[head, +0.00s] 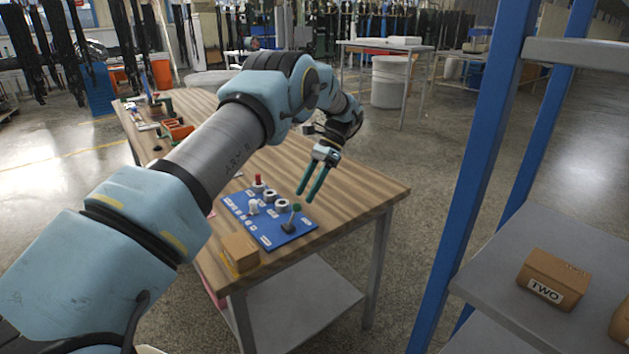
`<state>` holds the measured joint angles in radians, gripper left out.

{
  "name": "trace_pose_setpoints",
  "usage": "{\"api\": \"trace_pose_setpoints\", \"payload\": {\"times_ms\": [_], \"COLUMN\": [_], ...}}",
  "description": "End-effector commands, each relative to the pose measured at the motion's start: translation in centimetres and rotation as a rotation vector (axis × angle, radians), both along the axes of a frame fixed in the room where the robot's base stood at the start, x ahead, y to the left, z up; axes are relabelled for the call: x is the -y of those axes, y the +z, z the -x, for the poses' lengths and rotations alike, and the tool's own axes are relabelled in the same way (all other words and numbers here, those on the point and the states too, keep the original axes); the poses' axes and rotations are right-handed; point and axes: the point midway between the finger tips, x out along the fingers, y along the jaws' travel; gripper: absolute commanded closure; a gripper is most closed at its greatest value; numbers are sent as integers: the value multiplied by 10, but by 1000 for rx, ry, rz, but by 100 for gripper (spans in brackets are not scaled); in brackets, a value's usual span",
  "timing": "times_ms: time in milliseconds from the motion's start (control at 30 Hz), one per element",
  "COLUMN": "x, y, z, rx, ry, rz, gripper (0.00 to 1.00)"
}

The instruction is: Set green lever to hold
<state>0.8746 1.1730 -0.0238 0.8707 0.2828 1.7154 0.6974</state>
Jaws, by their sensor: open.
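A blue control panel (268,236) lies on the wooden table, with white labels too small to read. A lever with a green knob (296,208) stands on a dark base at the panel's right side and leans slightly. Its set position cannot be read. My gripper (307,197) hangs just above and to the right of the green knob, with its two teal fingers pointing down and apart. It appears empty, and I cannot tell whether a finger touches the knob.
The panel also bears a red-topped control (258,183), a white knob (253,207) and round dials. A cardboard box (240,253) sits at the table's near edge. A blue-posted shelf (490,150) holds a box marked TWO (553,279). The wooden table's (375,192) right end is clear.

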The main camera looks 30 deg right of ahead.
Motion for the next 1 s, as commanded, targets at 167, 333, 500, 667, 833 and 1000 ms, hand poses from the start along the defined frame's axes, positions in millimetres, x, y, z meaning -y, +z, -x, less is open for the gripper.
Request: {"api": "trace_pose_setpoints", "payload": {"times_ms": [167, 333, 500, 667, 833, 1000], "x": [18, 27, 31, 32, 32, 32], "y": [19, 32, 40, 42, 42, 42], "z": [-4, -7, -8, -8, -8, -8], "rx": [2, 2, 1, -1, -1, 0], "ry": [-1, 0, -1, -1, -1, 0], "rz": [3, 0, 0, -1, -1, -1], "gripper": [36, 36, 36, 36, 36, 36]}}
